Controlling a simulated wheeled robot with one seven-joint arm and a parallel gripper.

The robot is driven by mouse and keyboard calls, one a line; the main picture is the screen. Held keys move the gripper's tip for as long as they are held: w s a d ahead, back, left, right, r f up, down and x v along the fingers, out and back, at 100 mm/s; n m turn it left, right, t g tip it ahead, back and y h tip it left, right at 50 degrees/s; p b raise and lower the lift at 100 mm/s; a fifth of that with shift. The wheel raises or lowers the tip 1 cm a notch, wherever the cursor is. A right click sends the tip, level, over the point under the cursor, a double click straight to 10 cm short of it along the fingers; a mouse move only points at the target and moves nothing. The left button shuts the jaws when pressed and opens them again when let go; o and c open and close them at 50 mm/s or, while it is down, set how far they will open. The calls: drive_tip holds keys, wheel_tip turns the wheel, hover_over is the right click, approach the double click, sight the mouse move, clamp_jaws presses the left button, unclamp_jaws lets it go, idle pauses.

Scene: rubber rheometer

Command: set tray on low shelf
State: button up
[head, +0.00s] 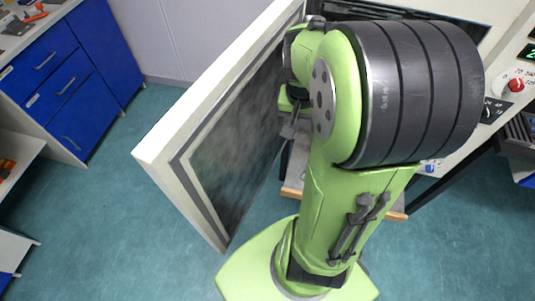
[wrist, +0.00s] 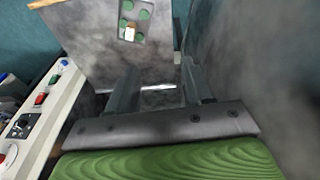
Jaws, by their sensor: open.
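A small grey tray (wrist: 127,36) with several green discs and one white-and-orange piece shows at the top of the wrist view. It appears to lie on a grey surface (wrist: 90,50). My gripper (wrist: 158,70) is open, with its two fingers apart and nothing between them. The tray is beyond the fingertips, apart from them. Which surface is the low shelf, I cannot tell for sure; a wood-edged grey surface (head: 292,192) shows partly behind my arm.
A large open door (head: 235,145) with a dark pane stands left of my arm. A control panel with a red knob (head: 515,85) is at the right; a panel with buttons (wrist: 40,99) also shows in the wrist view. Blue drawers (head: 65,85) stand far left. The floor between is clear.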

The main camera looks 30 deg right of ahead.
drive_tip(key=s+a+r+n+t+y, duration=0.1)
drive_tip(key=s+a+r+n, duration=0.3)
drive_tip(key=a, duration=0.4)
drive_tip(key=s+a+r+n+t+y, duration=0.1)
drive_tip(key=s+a+r+n+t, duration=0.2)
drive_tip(key=a, duration=0.5)
drive_tip(key=shift+s+r+n+t, duration=0.3)
drive_tip(key=shift+s+r+n, duration=0.35)
drive_tip(key=shift+n, duration=0.35)
drive_tip(key=shift+w, duration=0.15)
